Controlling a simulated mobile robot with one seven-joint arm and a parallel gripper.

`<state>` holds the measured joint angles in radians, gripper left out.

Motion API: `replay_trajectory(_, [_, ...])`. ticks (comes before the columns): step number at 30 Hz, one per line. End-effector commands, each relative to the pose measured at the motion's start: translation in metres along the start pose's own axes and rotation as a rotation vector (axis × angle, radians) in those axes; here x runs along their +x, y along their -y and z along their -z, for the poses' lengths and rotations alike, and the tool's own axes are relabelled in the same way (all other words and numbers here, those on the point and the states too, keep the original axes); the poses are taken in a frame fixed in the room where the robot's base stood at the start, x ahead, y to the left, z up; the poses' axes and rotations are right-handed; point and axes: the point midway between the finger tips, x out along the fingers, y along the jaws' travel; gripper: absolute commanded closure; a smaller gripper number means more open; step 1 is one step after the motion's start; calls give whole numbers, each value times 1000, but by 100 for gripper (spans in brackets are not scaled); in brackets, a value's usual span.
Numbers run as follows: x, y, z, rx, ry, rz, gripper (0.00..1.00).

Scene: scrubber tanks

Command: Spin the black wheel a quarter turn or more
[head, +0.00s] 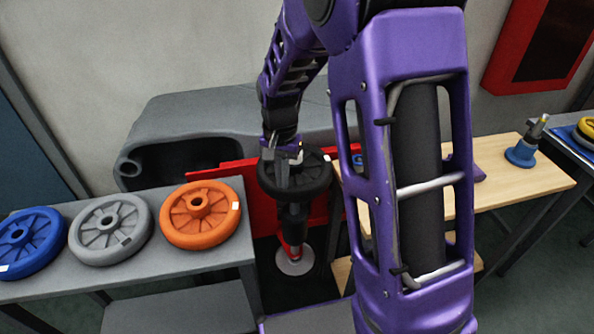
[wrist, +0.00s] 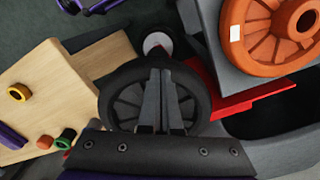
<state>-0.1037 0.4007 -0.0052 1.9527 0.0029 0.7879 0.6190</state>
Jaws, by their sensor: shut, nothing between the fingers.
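The black wheel (head: 315,181) is mounted flat on an upright dark post in front of a red panel in the head view. It has spokes and a small white mark on its right rim. My gripper (head: 283,181) is shut and empty, reaching down over the wheel's left-middle part. In the wrist view the shut fingers (wrist: 160,74) lie across the middle of the wheel (wrist: 112,90), with spokes showing on both sides. The fingers hide the hub. I cannot tell whether they touch the wheel or go between its spokes.
A grey bench at left holds a blue wheel (head: 30,242), a grey wheel (head: 110,228) and an orange wheel (head: 201,214). A grey tank (head: 220,115) stands behind. A wooden table (head: 510,180) with small items is at right. A red panel (head: 262,212) is close behind the black wheel.

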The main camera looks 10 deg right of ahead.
Motion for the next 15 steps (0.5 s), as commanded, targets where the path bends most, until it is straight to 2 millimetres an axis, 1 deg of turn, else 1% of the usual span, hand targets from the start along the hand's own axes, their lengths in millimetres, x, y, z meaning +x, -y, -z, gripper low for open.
replay_trajectory(3, [-1, -11, 0, 4, 0, 0, 100])
replay_trajectory(5, [-1, -14, 0, 3, 0, 0, 100])
replay_trajectory(15, [0, -16, 1, 2, 0, 0, 100])
